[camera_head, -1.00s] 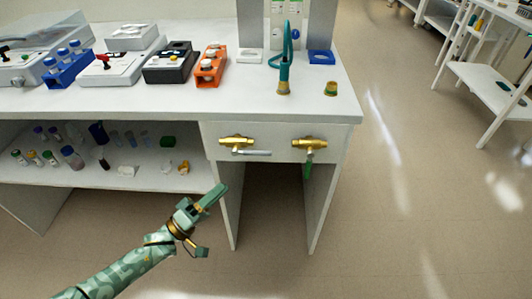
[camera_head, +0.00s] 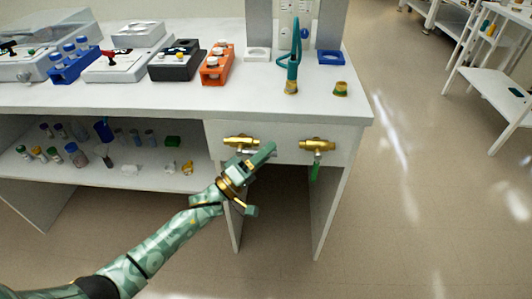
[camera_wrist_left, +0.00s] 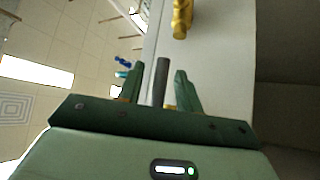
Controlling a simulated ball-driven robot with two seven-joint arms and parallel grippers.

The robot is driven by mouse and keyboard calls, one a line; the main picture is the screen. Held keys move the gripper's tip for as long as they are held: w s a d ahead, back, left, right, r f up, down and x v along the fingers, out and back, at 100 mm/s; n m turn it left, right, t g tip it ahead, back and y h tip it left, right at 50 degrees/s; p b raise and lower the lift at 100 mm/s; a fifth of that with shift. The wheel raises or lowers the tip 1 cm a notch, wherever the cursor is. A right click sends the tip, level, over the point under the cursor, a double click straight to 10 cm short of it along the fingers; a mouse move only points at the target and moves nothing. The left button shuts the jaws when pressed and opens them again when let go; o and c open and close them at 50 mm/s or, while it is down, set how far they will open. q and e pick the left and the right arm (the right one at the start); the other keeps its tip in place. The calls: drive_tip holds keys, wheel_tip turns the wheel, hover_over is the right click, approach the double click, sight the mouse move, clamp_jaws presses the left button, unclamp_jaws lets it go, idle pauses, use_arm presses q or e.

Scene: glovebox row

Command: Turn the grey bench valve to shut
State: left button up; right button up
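The grey bench valve is the left of two brass valves on the bench's front panel; its brass body (camera_head: 240,142) shows in the head view. Its grey lever is mostly hidden there behind my left gripper (camera_head: 266,151). In the left wrist view, the grey lever (camera_wrist_left: 161,82) stands between the two green fingers of my left gripper (camera_wrist_left: 160,88), with a gap on each side. The fingers are open; I cannot tell whether they touch the lever. My right gripper is out of view.
A second brass valve (camera_head: 317,145) with a green lever (camera_head: 315,172) hanging down sits just right. A shelf (camera_head: 100,180) with several small bottles is at the left. An orange rack (camera_head: 217,65) and a teal hose (camera_head: 293,68) stand on the bench top.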

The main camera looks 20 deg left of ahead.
use_arm(q)
clamp_jaws()
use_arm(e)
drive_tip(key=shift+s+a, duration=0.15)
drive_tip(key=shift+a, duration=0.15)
